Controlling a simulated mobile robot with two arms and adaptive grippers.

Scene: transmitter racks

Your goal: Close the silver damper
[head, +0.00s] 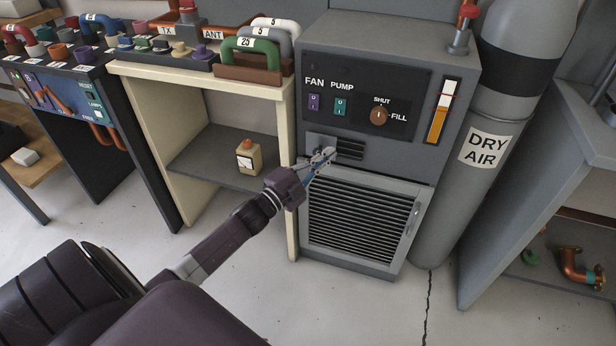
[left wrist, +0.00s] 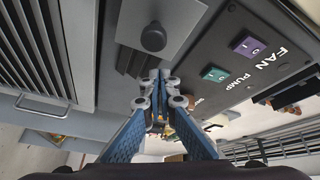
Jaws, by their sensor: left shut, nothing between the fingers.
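The silver damper is a small grey plate (head: 318,140) on the front of the grey cabinet, beside dark vent slots (head: 350,149) that show to its right in the head view. In the left wrist view the damper plate (left wrist: 188,14) carries a round dark knob (left wrist: 153,37). My left gripper (head: 327,155) is shut and empty in front of the plate's lower part and hides some of it. In the left wrist view its fingertips (left wrist: 160,76) meet just below the knob in the picture; I cannot tell whether they touch the plate. My right gripper is not in view.
Above the damper is a black panel with a fan switch (head: 314,102), a pump switch (head: 340,107) and an orange knob (head: 379,115). Below is a louvred grille (head: 362,222) with a handle. A cream shelf unit (head: 291,200) stands left, a dry-air cylinder (head: 460,190) right.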

